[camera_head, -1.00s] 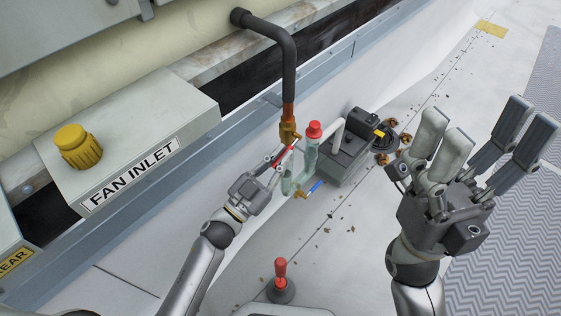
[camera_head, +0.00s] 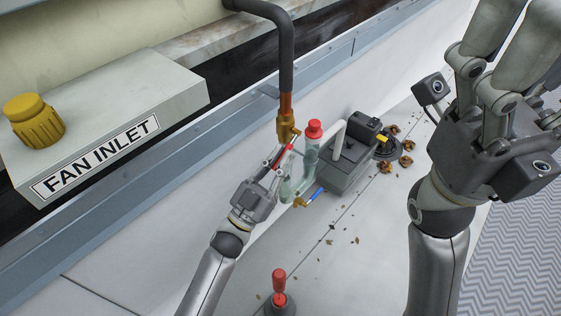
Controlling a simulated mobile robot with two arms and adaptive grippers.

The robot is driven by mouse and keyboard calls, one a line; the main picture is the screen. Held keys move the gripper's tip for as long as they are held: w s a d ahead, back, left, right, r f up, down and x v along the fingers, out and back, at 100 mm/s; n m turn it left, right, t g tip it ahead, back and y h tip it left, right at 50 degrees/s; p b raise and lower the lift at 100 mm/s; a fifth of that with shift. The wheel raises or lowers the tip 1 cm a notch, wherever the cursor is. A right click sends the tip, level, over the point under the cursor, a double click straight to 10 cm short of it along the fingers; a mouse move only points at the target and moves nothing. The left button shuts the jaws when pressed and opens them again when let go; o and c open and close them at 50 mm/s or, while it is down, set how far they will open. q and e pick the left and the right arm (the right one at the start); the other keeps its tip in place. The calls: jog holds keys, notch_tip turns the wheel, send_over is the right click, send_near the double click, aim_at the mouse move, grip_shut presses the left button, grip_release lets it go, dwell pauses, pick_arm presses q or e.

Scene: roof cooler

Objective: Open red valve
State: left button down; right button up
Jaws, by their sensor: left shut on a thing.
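The red valve has a red lever handle (camera_head: 281,156) just below a brass fitting (camera_head: 287,129) on the copper pipe. My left gripper (camera_head: 277,163) is shut on the red handle, and its fingers hide part of it. The handle lies slanted, beside a clear tube with a red cap (camera_head: 314,129). My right gripper (camera_head: 507,48) is raised at the upper right, well apart from the valve. Its fingers are spread, its tips are partly cut off by the frame edge, and no thing shows between them.
A blue-handled valve (camera_head: 313,194) sits below the clear tube. A grey pump box (camera_head: 347,165) stands right of it. The fan inlet box (camera_head: 105,130) with a yellow cap (camera_head: 34,121) is at left. A red-handled plunger tool (camera_head: 279,284) stands in front. Leaves litter the pale roof.

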pick_arm(q)
jog(key=shift+f, duration=0.1)
jog(key=c, duration=1.6)
grip_release()
jog(key=shift+o, duration=0.2)
jog(key=shift+s+f, duration=0.1)
jog(key=shift+f, duration=0.05)
jog(key=shift+o, duration=0.5)
jog(key=v, duration=1.1)
jog(key=shift+s+a, duration=0.2)
jog(key=shift+a, duration=0.05)
jog(key=shift+f, duration=0.15)
